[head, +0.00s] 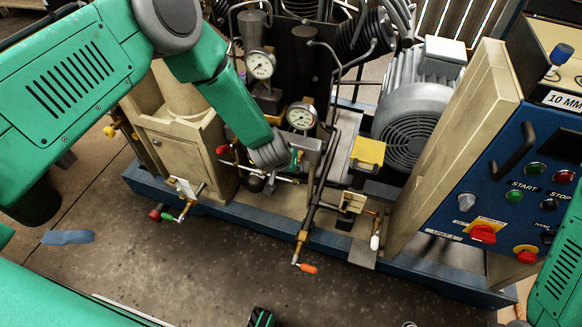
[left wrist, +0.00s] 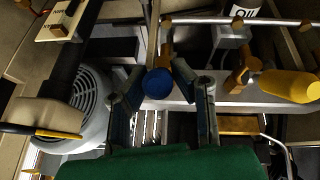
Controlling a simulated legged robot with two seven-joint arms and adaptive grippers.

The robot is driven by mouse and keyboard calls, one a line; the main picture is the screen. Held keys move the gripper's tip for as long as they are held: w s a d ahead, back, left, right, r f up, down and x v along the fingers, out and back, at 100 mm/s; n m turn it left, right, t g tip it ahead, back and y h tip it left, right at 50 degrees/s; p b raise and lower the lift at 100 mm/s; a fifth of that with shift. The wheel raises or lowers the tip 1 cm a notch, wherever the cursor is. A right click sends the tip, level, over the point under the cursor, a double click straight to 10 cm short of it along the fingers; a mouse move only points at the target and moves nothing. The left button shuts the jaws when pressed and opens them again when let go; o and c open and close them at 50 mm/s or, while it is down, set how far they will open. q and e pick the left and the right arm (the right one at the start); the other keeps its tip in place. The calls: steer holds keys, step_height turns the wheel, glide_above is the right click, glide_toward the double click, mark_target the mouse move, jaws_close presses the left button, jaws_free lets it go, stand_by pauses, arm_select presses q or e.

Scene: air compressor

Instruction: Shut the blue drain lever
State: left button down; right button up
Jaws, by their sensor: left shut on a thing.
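The blue drain lever (left wrist: 158,83) shows its round blue end in the left wrist view, with a tan valve fitting just beside it. My left gripper (left wrist: 157,70) has a finger on each side of the blue end and is shut on it. In the head view my left gripper (head: 290,160) is at the pipework below the gauges, and my arm hides most of it. The blue lever cannot be made out in the head view.
Pressure gauges (head: 261,65) stand close behind my left gripper. An orange-tipped lever (head: 307,268), a green-tipped lever (head: 170,217) and a white-tipped lever (head: 375,241) stick out nearby. A blue control panel (head: 500,165) stands at the right. The floor in front is mostly clear.

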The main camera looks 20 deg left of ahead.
arm_select(q)
steer(key=c, duration=1.4)
jaws_free()
steer(key=shift+w, duration=0.2)
steer(key=shift+o, duration=0.2)
steer(key=v, duration=1.2)
steer(key=shift+s+f, duration=0.1)
